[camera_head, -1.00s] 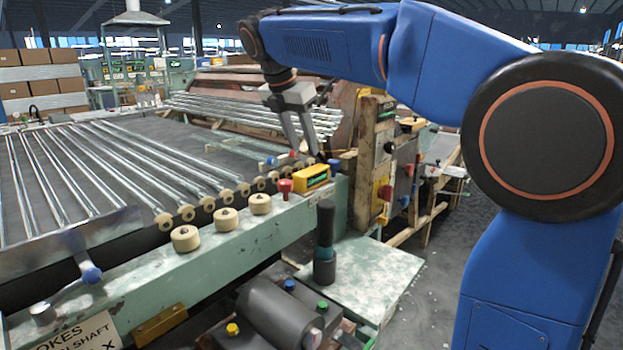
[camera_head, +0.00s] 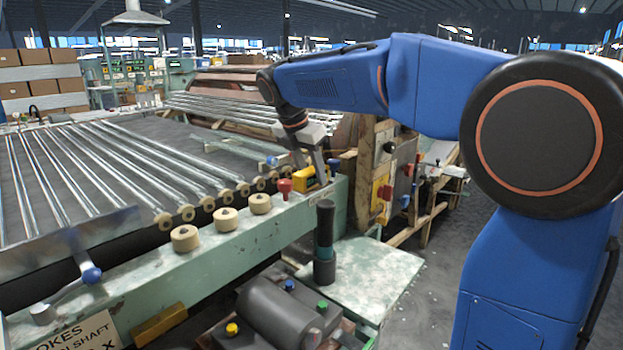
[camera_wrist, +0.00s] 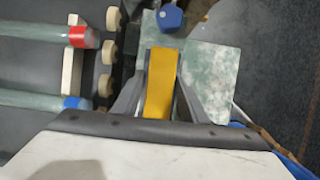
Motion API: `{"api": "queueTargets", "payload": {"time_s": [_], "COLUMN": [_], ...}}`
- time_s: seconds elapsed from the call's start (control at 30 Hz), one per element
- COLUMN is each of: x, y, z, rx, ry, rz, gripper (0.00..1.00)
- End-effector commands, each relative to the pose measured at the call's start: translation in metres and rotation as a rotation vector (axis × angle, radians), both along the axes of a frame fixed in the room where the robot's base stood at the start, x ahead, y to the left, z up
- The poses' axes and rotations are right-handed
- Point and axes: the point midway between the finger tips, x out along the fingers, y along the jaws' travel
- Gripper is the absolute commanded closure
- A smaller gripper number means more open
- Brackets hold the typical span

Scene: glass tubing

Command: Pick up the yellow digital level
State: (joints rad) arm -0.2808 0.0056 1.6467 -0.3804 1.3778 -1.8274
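The yellow digital level (camera_head: 309,179) sits on the green machine rail near its right end. In the wrist view the level (camera_wrist: 160,85) shows as a yellow bar between the two fingers. My gripper (camera_head: 310,172) is lowered over the level, with its fingers on either side of it. In the wrist view my gripper (camera_wrist: 160,105) has its fingers apart, with what looks like a narrow gap between each finger and the level. The fingers hide part of the level in the head view.
A red knob (camera_head: 285,187) stands just left of the level. Several cream rollers (camera_head: 227,218) line the rail, with glass tubes (camera_head: 90,165) behind. A dark upright handle (camera_head: 325,240) stands in front on a pale green plate (camera_head: 375,270). A wooden control panel (camera_head: 382,170) is close on the right.

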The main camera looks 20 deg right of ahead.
Motion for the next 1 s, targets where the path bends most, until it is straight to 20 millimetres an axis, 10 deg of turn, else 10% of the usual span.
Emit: {"api": "queueTargets", "payload": {"time_s": [0.6, 0.77, 1.0], "x": [-0.0002, -0.0002, 0.0000], "y": [0.0002, 0.0002, 0.0003], "z": [-0.0033, -0.0029, -0.0020], "rx": [-0.001, -0.001, 0.000], "ry": [0.001, 0.001, 0.000], "rz": [0.000, 0.000, 0.000], "gripper": [0.61, 0.99, 1.00]}}
